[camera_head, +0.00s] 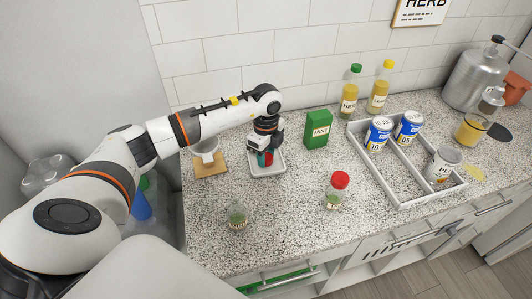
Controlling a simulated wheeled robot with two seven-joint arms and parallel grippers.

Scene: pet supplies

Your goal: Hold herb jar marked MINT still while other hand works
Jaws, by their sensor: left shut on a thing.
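My left gripper (265,147) reaches in from the left and points down over a white square tray (274,170). It is shut on a small item with red and teal showing (265,159), mostly hidden by the fingers; I cannot read a label on it. A green box marked MINT (317,131) stands just right of the gripper. A red-lidded herb jar (338,189) stands upright nearer the front; its label is too small to read. A lidless glass jar with green contents (237,216) stands at the front left. My right gripper is out of view.
A wooden board with a white cup (207,149) is left of the tray. A grey divided tray (392,185) holds two blue cans and a white one at right. The counter's front middle is clear.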

